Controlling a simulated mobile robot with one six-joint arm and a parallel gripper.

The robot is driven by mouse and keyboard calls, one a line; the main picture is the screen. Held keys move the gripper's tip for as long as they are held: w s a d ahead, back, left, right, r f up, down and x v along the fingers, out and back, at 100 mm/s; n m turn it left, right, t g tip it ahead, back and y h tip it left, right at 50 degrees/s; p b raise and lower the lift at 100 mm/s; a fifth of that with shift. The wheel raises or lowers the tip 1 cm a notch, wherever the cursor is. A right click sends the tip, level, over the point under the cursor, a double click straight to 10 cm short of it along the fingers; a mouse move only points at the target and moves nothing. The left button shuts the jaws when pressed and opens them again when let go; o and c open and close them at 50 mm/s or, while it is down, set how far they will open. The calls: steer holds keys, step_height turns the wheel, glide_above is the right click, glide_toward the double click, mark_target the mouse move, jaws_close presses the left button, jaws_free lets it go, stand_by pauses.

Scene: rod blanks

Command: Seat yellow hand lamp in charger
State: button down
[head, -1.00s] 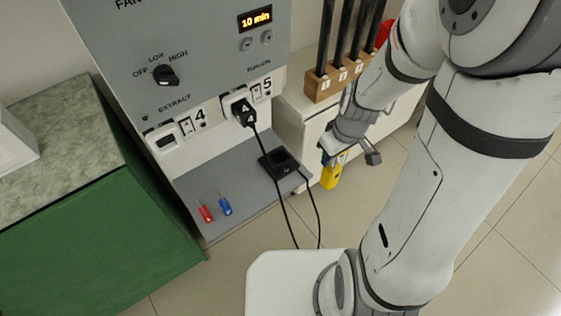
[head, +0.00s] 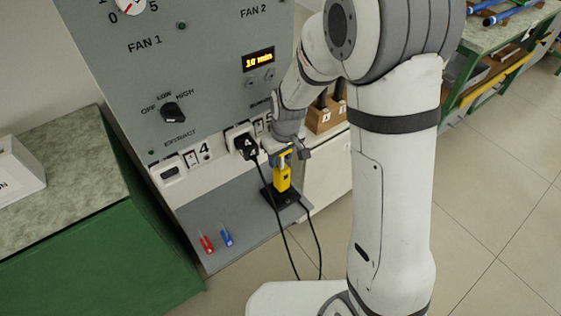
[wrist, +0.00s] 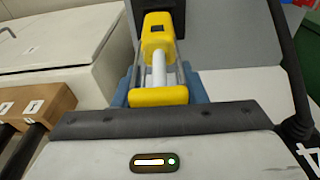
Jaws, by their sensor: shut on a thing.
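The yellow hand lamp (head: 282,172) is upright in the head view, held by my gripper (head: 281,152). In the wrist view the lamp (wrist: 157,42) shows its yellow body and a pale shaft between my gripper's fingers (wrist: 158,75). The black charger (head: 284,197) sits on the grey shelf at its right end. The lamp's lower end is over the charger in the head view. I cannot tell whether it touches or is seated in it.
The grey shelf (head: 215,213) carries a red screwdriver (head: 206,243) and a blue screwdriver (head: 227,236). A wooden block (head: 325,116) stands on a white cabinet behind.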

steer(key=shift+w+a+f, duration=0.15)
steer(key=shift+f, duration=0.75)
steer(key=shift+w+a+f, duration=0.1)
steer(key=shift+f, duration=0.75)
steer(key=shift+f+b, duration=0.15)
steer(key=shift+b, duration=0.15)
steer(key=c, duration=0.9)
jaws_free()
